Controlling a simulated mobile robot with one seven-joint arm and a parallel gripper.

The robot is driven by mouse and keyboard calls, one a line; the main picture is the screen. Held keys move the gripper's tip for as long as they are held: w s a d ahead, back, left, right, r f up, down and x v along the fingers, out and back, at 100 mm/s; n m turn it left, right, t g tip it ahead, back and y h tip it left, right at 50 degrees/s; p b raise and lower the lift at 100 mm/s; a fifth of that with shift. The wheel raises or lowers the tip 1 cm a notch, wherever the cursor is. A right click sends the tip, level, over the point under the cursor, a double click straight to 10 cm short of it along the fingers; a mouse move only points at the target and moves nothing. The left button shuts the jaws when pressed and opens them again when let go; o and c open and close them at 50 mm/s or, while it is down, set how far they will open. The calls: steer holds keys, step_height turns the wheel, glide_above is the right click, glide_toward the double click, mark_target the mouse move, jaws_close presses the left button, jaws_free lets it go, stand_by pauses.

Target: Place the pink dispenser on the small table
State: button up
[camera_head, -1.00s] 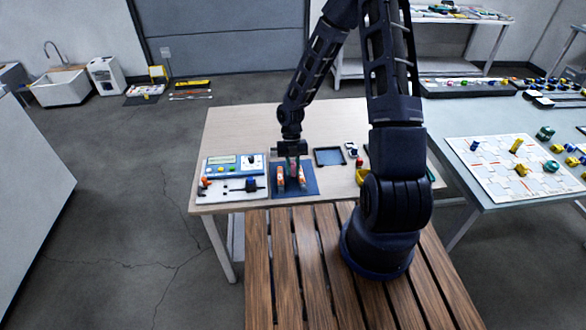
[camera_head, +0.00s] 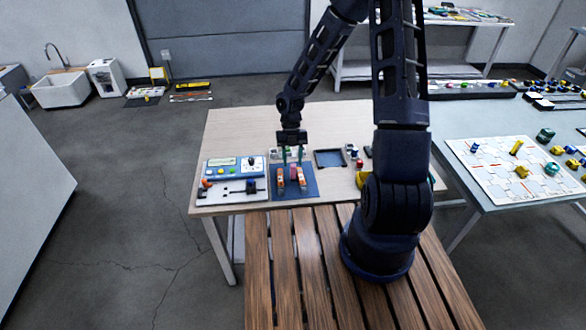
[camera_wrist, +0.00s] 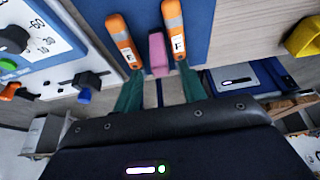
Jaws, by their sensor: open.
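The pink dispenser (camera_head: 293,173) is on the blue mat (camera_head: 313,187) on the light wood table (camera_head: 235,133). My gripper (camera_head: 292,163) is open above the mat. Its green fingers (camera_wrist: 160,80) are on either side of the dispenser's line, short of it in the wrist picture. I see no grip on it. Contact between the fingertips and the orange pieces is unclear.
A blue-and-white control panel (camera_head: 232,180) is close on the mat's left. A dark tray (camera_head: 329,157) is on its right. The table's back left is clear. A slatted wooden surface (camera_head: 283,265) is in front. A blue-grey table (camera_head: 480,130) with a board stands at right.

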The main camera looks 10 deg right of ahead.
steer(key=s+d+r+m+t+h, duration=0.1)
steer(key=d+r+m, duration=0.4)
steer(key=r, duration=0.4)
steer(key=d+r+m+t, duration=0.2)
steer(key=d+r+m, duration=0.1)
steer(key=r+m, duration=0.5)
steer(key=s+d+r+m+t+h, duration=0.1)
steer(key=d+r+m, duration=0.4)
steer(key=r, duration=0.4)
steer(key=s+d+r+m+t+y, duration=0.1)
steer(key=s+d+r+m+t, duration=0.1)
steer(key=s+r+m, duration=0.4)
steer(key=s+d+r+m+t, duration=0.2)
steer(key=s+r+m, duration=0.3)
steer(key=m, duration=0.6)
steer(key=shift+s+d+r+t+y, duration=0.4)
steer(key=shift+s+d, duration=0.2)
steer(key=shift+s, duration=0.45)
steer(key=shift+o, duration=0.5)
steer(key=shift+s+d+r+m, duration=0.1)
steer(key=shift+s+d+m, duration=0.05)
steer(key=shift+s+m, duration=0.3)
steer(key=shift+w, duration=0.1)
